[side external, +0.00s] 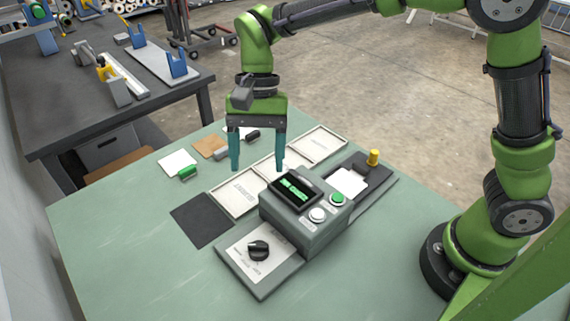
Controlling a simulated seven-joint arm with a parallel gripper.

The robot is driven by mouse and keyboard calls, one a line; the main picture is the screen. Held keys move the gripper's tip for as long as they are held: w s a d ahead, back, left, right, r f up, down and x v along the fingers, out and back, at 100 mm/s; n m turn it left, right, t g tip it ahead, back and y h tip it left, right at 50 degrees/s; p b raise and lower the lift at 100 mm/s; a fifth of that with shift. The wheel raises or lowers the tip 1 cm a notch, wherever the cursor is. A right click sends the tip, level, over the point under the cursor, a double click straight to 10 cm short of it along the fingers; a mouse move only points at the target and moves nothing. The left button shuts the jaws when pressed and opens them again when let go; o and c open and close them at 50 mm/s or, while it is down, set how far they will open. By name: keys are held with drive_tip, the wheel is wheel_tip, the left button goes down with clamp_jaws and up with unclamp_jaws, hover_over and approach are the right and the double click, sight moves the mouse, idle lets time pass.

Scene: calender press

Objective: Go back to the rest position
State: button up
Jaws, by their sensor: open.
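My gripper (258,160) is open and empty, pointing down, with its two teal fingers spread apart. In the picture it is in front of the pale trays behind the press, and its height over the table cannot be told exactly. The calender press (304,217) is a grey box on the green table (120,240). It has a lit green display (295,189), a green button (337,199), a white button (317,214) and a black knob (258,249) on its front plate.
Pale trays (238,194) lie behind the press, with a dark mat (202,220) to their left. A white sheet (177,162) with a green-handled block (187,173) lies at the back left. A yellow knob (374,157) stands right of the press. The table's left part is clear.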

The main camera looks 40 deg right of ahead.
drive_tip(key=s+d+r+n+t, duration=0.1)
drive_tip(key=s+d+r+t, duration=0.1)
drive_tip(key=d, duration=0.4)
drive_tip(key=s+d+r+n+t, duration=0.1)
drive_tip(key=s+d+r+t, duration=0.1)
drive_tip(key=s+d+t, duration=0.2)
drive_tip(key=s+d+r+n+t+h, duration=0.1)
drive_tip(key=s+d+r+n+t, duration=0.1)
drive_tip(key=d, duration=0.6)
drive_tip(key=s+r+t, duration=0.1)
drive_tip(key=s+t, duration=0.1)
drive_tip(key=s, duration=0.1)
drive_tip(key=shift+s+d, duration=0.4)
